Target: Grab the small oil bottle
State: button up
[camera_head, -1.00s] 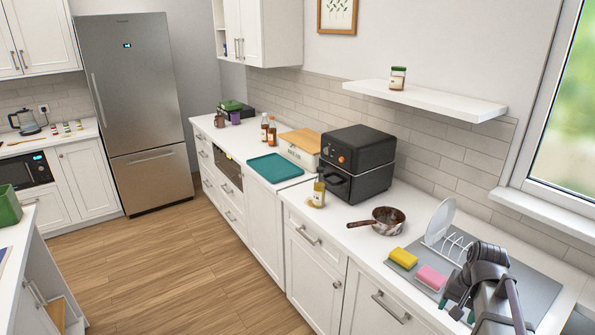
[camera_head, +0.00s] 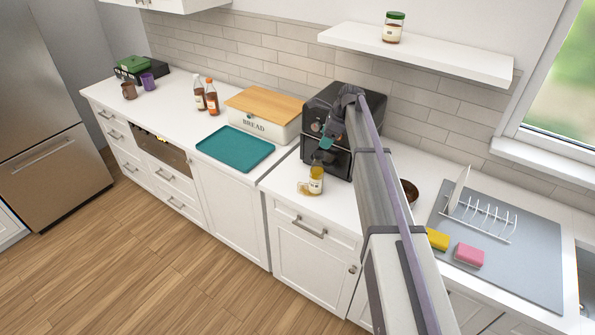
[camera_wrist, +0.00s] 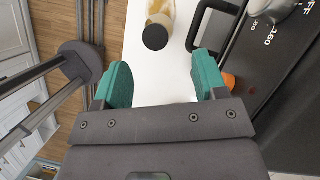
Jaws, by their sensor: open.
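The small oil bottle (camera_head: 316,182) stands upright on the white counter, in front of the black air fryer. It has yellow contents, a pale label and a dark cap. In the wrist view the bottle (camera_wrist: 161,12) shows at the top edge, its black cap toward me and part of it cut off. My gripper (camera_wrist: 162,78) is open and empty, its teal fingers apart, with the cap just beyond the fingertips and roughly between them. In the head view my gripper (camera_head: 325,150) is close above the bottle, against the fryer's front.
The air fryer (camera_head: 345,110) is close behind the bottle; its handle (camera_wrist: 205,22) is near the right finger. A teal tray (camera_head: 236,147), bread box (camera_head: 262,120) and two sauce bottles (camera_head: 205,97) stand farther left.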

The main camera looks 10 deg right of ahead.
aim_at(321, 153)
jog(key=shift+m, duration=0.5)
jog(key=f+b, duration=0.1)
jog(key=b, duration=0.1)
jog(key=f+b, duration=0.1)
jog(key=f, duration=0.1)
jog(key=f+b, duration=0.2)
jog(key=shift+s+a+b, duration=0.2)
jog(key=shift+s+b, duration=0.05)
jog(key=shift+b, duration=0.05)
jog(key=shift+a+r, duration=0.1)
jog(key=b+x, duration=0.4)
jog(key=x, duration=0.1)
jog(key=shift+f+b, duration=0.25)
jog(key=shift+b, duration=0.15)
jog(key=shift+r, duration=0.25)
jog(key=shift+c, duration=0.2)
grip_shut()
